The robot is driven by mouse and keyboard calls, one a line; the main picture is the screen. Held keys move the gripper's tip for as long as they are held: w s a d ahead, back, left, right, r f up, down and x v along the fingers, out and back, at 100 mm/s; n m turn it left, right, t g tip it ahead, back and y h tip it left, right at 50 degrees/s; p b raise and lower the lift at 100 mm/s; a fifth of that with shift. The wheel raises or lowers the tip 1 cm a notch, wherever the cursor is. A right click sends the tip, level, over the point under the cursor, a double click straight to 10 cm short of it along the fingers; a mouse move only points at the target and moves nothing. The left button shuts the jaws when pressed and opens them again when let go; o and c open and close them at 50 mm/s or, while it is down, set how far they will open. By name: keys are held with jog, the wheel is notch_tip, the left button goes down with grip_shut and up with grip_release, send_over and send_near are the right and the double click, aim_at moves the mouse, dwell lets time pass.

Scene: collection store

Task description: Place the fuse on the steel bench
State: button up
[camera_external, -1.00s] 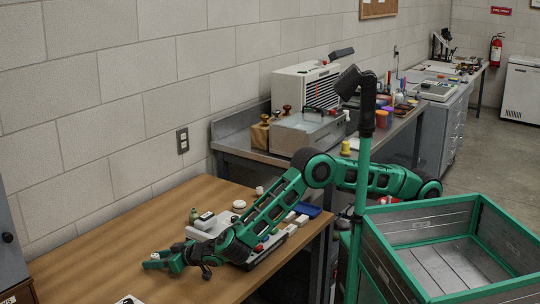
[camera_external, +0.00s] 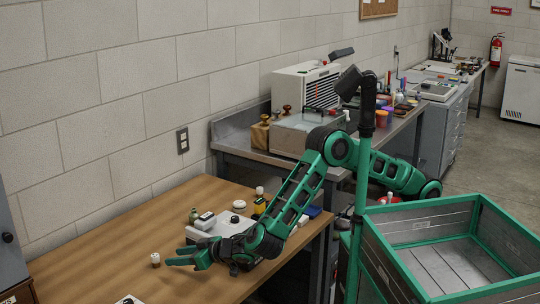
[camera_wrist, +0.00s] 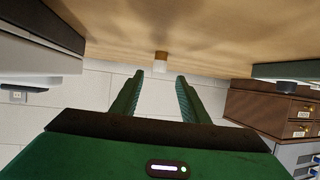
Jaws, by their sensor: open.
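A small upright white-and-brown piece (camera_external: 155,260), which looks like the fuse, stands on the wooden table. It also shows in the wrist view (camera_wrist: 160,62), just beyond and between my fingertips. My gripper (camera_external: 174,256) is open and empty, low over the table, a little to the right of the piece and apart from it. Its two fingers (camera_wrist: 160,75) are spread in the wrist view. The steel bench (camera_external: 248,152) stands behind and to the right, along the wall. My arm hides part of its front.
The wooden table (camera_external: 110,255) has free room to the left of my gripper. A light grey device (camera_external: 205,222), a white round piece (camera_external: 239,205) and small items lie near my forearm. A pale machine (camera_external: 300,85) and wooden stamps crowd the bench. A metal crate (camera_external: 455,225) stands right.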

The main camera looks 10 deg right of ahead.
aim_at(155, 255)
jog(key=shift+o, duration=0.6)
jog(key=shift+s+d+r, duration=0.3)
jog(key=shift+s+d, duration=0.05)
jog(key=shift+d, duration=0.2)
jog(key=shift+w, duration=0.1)
jog(key=shift+w+a+f, duration=0.25)
jog(key=shift+w+f, duration=0.05)
jog(key=shift+w, duration=0.3)
jog(key=x, duration=0.5)
jog(key=shift+a, duration=0.25)
jog(key=shift+x, duration=2.65)
jog(key=shift+s+a+r, duration=0.15)
jog(key=shift+a, duration=0.05)
grip_shut()
